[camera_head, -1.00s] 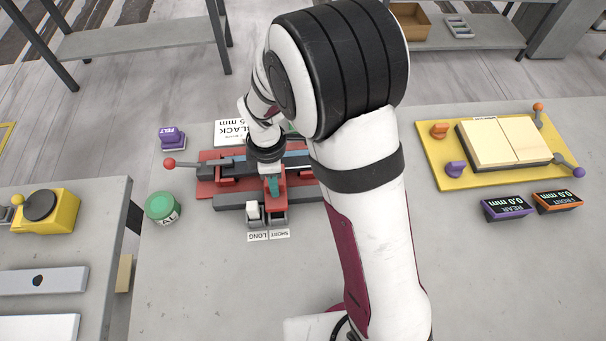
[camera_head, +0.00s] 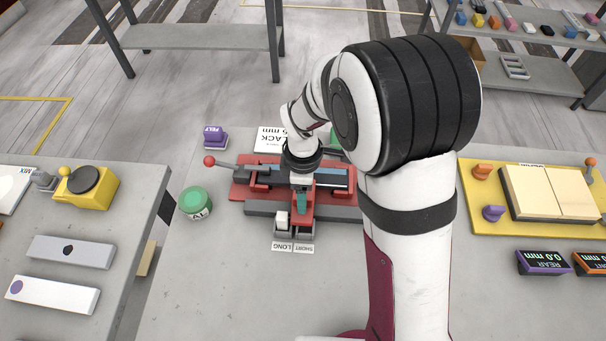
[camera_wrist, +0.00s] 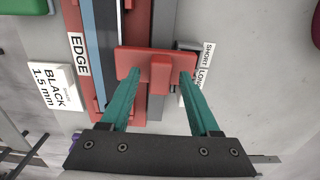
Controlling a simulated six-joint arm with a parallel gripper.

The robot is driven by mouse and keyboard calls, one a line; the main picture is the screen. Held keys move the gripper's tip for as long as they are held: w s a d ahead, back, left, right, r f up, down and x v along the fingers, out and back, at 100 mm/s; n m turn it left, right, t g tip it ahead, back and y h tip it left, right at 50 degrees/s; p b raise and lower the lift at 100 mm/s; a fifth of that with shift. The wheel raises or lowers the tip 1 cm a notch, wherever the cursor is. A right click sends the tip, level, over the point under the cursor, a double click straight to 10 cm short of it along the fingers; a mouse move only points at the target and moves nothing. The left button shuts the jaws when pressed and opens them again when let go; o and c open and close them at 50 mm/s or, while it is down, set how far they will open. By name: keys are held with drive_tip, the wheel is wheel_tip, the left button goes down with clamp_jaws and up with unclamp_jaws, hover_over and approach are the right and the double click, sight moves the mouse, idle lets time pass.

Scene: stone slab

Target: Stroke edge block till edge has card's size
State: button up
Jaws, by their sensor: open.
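A red block with a raised grip (camera_wrist: 160,75) sits across the grey rail beside the strip labelled EDGE (camera_wrist: 79,56). My gripper (camera_wrist: 160,76) has its two teal fingers apart, one on each side of the raised grip; I cannot tell whether they touch it. In the head view my gripper (camera_head: 301,200) is over the front of the red fixture (camera_head: 243,190), and my wrist partly hides it. A dark blue-grey strip (camera_head: 331,179) runs along the fixture. The white card reading BLACK 1.5 mm (camera_wrist: 50,88) lies behind the fixture; it also shows in the head view (camera_head: 268,139).
Bins labelled LONG (camera_head: 282,247) and SHORT (camera_head: 304,249) stand in front; the LONG one holds a white block (camera_head: 283,218). A red-knobbed lever (camera_head: 210,161), green-lidded jar (camera_head: 195,203) and purple FELT block (camera_head: 215,138) are left. A yellow board (camera_head: 479,212) is right.

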wheel_tip(320, 180, up, 15)
drive_tip(key=shift+f, duration=0.15)
wheel_tip(320, 180, down, 16)
drive_tip(key=shift+r, duration=0.1)
idle(0.3)
clamp_jaws()
idle(1.4)
